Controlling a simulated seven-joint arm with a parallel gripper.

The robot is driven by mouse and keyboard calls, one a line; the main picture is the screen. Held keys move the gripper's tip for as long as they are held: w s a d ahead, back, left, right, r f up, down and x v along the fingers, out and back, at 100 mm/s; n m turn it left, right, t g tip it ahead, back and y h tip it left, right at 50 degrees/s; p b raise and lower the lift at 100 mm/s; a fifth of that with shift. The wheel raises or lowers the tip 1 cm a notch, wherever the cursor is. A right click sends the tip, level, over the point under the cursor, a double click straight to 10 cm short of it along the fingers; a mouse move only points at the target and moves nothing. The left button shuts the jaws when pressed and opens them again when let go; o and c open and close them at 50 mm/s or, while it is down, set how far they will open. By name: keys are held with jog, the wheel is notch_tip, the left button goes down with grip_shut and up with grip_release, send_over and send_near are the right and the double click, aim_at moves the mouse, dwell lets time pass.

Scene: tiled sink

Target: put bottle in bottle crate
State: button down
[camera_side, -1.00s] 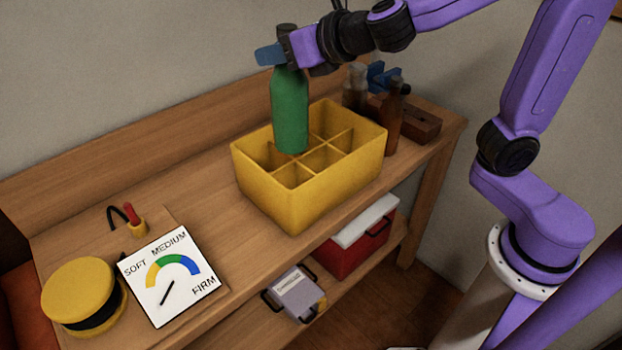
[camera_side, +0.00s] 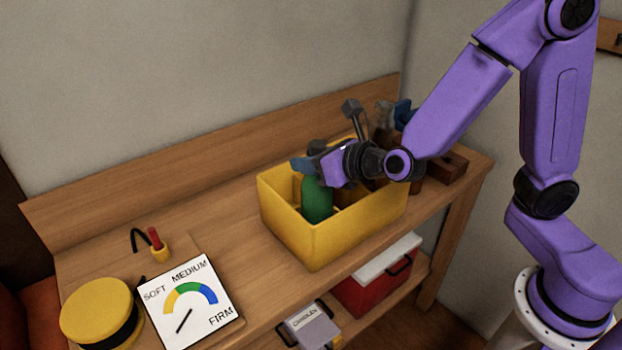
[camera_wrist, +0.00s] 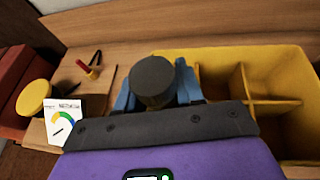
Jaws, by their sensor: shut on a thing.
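The green bottle (camera_side: 316,201) stands upright inside the yellow bottle crate (camera_side: 313,248), in a compartment toward the left in the side view. Its lower part is hidden by the crate's front wall. My gripper (camera_side: 312,168) is shut on the upper part of the bottle, just above the crate rim. In the wrist view the dark bottle cap (camera_wrist: 153,80) sits between the blue fingers, and the crate's dividers (camera_wrist: 262,95) show to the right. Whether the bottle touches the crate floor is hidden.
Brown and clear bottles (camera_side: 384,122) and a wooden block (camera_side: 447,166) stand behind the crate at the right. A gauge card (camera_side: 190,303) and a yellow round button (camera_side: 97,311) lie at the left.

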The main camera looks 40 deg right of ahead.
jog(key=shift+f, duration=2.25)
jog(key=c, duration=0.7)
grip_release()
jog(key=shift+f, duration=0.15)
jog(key=shift+s+r, duration=0.2)
jog(key=shift+s, duration=0.1)
send_near(313, 180)
jog(key=shift+w+d+f, duration=0.2)
jog(key=shift+d+f, duration=0.2)
jog(key=shift+d, duration=0.1)
jog(key=shift+w+d+f, duration=0.25)
jog(key=shift+d+f, duration=0.15)
jog(key=shift+d, duration=0.1)
